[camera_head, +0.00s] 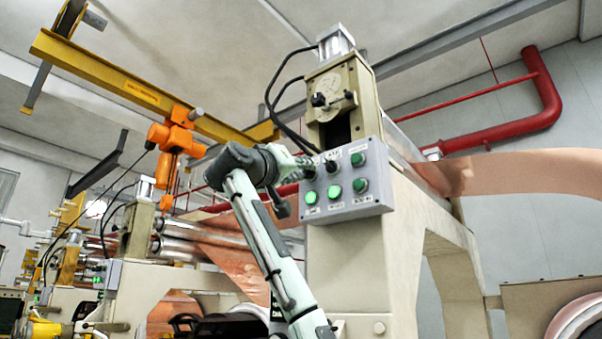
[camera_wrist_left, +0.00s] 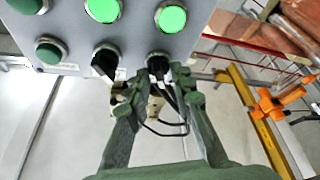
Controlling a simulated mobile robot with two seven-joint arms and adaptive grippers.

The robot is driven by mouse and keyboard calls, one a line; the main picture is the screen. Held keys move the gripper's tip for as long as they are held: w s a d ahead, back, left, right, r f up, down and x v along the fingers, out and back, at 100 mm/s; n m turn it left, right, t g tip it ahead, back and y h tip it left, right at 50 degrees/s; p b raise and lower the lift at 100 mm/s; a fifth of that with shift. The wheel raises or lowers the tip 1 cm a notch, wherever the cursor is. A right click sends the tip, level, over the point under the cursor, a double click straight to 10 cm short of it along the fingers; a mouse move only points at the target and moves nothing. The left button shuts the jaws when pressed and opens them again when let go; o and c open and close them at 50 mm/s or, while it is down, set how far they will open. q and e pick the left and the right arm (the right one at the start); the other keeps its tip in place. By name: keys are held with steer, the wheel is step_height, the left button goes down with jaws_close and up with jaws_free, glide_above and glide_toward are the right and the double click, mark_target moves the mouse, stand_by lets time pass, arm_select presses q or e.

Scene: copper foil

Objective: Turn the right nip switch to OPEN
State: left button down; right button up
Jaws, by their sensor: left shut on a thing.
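A grey control panel (camera_head: 349,208) faces me with two black rotary switches in its upper row. My left gripper (camera_head: 309,168) is at the left-hand one of these. The wrist view shows the panel upside down. There, the fingertips of my left gripper (camera_wrist_left: 158,78) are closed around the black knob of that switch (camera_wrist_left: 158,62). The other black switch (camera_head: 331,165) is free beside it; in the wrist view its knob (camera_wrist_left: 105,64) sits slanted. I cannot read the labels, so which is the right nip switch is unclear. My right gripper is not in view.
The panel also carries two lit green buttons (camera_head: 335,192) and two dark green ones (camera_head: 358,160). The panel is on a beige machine frame (camera_head: 350,270). Copper foil (camera_head: 520,172) runs out to the right. An orange hoist (camera_head: 175,140) hangs behind my left arm.

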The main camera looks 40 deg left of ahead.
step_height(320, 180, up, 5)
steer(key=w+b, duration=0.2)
arm_select(q)
steer(key=shift+a+m+g+h+p, duration=0.15)
steer(key=shift+m+h+p, duration=0.25)
steer(key=shift+m+h, duration=1.65)
steer(key=shift+d+m+g+h+p, duration=0.15)
steer(key=shift+m+h+p, duration=0.4)
steer(key=shift+m, duration=2.8)
steer(key=shift+a+m+g+h+p, duration=0.25)
steer(key=shift+m+h, duration=1.15)
steer(key=shift+m, duration=1.3)
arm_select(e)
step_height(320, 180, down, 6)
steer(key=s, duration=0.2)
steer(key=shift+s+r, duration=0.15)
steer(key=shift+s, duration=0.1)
arm_select(q)
steer(key=shift+d, duration=0.1)
steer(key=c, duration=1.7)
jaws_free()
